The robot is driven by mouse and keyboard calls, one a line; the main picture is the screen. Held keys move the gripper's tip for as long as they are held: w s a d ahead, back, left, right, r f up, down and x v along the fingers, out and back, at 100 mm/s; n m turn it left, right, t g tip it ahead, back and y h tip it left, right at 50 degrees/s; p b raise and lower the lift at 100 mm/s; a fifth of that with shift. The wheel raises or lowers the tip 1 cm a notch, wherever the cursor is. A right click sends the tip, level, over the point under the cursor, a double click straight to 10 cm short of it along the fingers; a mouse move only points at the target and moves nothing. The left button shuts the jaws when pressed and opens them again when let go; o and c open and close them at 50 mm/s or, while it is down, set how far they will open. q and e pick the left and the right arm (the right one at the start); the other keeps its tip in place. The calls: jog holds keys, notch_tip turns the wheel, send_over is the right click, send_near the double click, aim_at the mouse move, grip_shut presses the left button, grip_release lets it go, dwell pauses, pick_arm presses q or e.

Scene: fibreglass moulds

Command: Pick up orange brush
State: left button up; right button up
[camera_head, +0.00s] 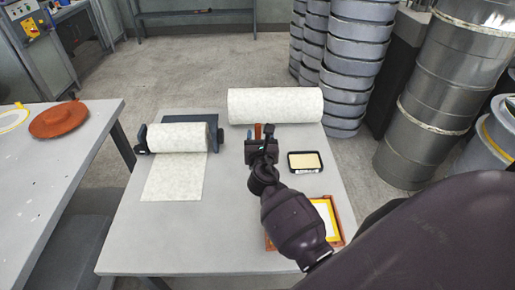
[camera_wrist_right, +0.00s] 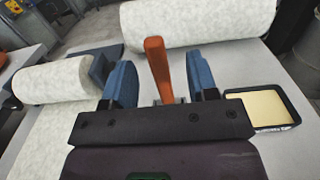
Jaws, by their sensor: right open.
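The orange brush shows in the right wrist view as an upright orange handle (camera_wrist_right: 158,65), between the two blue fingers of my right gripper (camera_wrist_right: 162,80). The gripper is open, with a gap on each side of the handle. The lower part of the brush is hidden behind the gripper body. In the head view only a small strip of the orange brush (camera_head: 258,130) shows at the fingertips of my right gripper (camera_head: 259,134), over the table in front of the large white roll. My left gripper is not in view.
A large white roll (camera_head: 275,106) lies at the table's (camera_head: 180,235) back edge. A smaller roll on a dark holder (camera_head: 178,138) stands left. A black tray with a pale yellow inside (camera_head: 305,161) lies right. An orange frame (camera_head: 339,229) is partly behind my right arm.

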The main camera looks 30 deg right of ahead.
aim_at(258, 131)
jog(key=shift+w+d, duration=0.25)
jog(key=shift+w, duration=0.2)
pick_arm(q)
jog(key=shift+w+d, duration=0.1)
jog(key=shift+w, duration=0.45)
pick_arm(e)
jog(key=shift+f+x, duration=0.1)
jog(key=shift+x, duration=1.15)
jog(key=shift+f+x, duration=0.15)
jog(key=shift+x, duration=1.05)
jog(key=shift+w+a, duration=0.1)
jog(key=shift+a, duration=0.05)
